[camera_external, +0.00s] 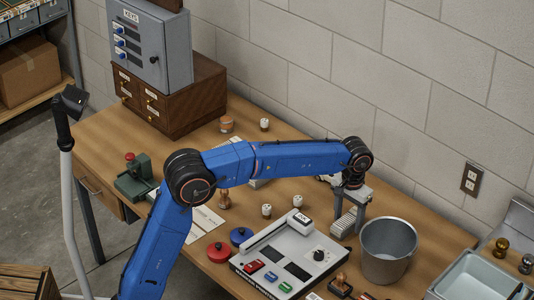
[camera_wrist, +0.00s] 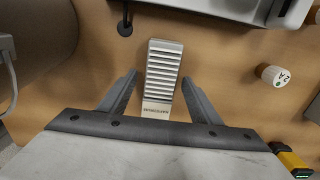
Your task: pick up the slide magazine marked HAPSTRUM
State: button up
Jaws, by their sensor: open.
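The slide magazine (camera_wrist: 163,70) is a pale, ribbed, narrow block lying on the wooden table. Its label end, with small dark lettering hard to read, points toward my gripper in the wrist view. My gripper (camera_wrist: 160,80) is open, one finger on each side of the magazine with a gap on both sides. In the external view my gripper (camera_external: 351,206) points down over the magazine (camera_external: 343,226), close to the table. The fingers partly hide the magazine there.
A metal bucket (camera_external: 388,252) stands close on the right of the magazine in the external view. A grey control panel (camera_external: 288,254) lies on its left. A small white knob-like piece marked 2A (camera_wrist: 273,75) stands to the right in the wrist view.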

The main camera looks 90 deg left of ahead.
jog(key=c, duration=1.2)
jog(key=shift+r, duration=0.15)
